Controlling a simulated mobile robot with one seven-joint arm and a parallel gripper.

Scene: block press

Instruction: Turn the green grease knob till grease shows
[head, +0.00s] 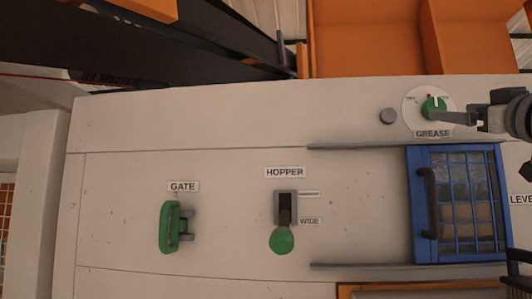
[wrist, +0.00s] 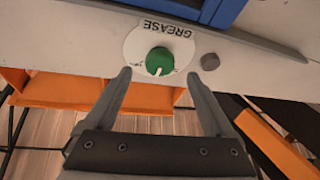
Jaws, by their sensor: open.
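The green grease knob (head: 434,107) sits on a round white dial above the GREASE label, at the upper right of the panel in the head view. A small red mark shows at the dial's top. In the wrist view the knob (wrist: 159,61) has a white pointer line on it. My gripper (wrist: 159,73) is open, with its two fingers spread to either side of the knob in that view. In the head view my gripper (head: 440,117) reaches in from the right and overlaps the knob's edge. I cannot tell whether a finger touches it. I see no grease.
A grey round button (head: 388,116) is left of the dial. A blue barred sliding door (head: 415,200) is below it. The green hopper lever (head: 282,240) and green gate handle (head: 170,228) are further left. Orange bins (head: 365,45) stand behind the panel.

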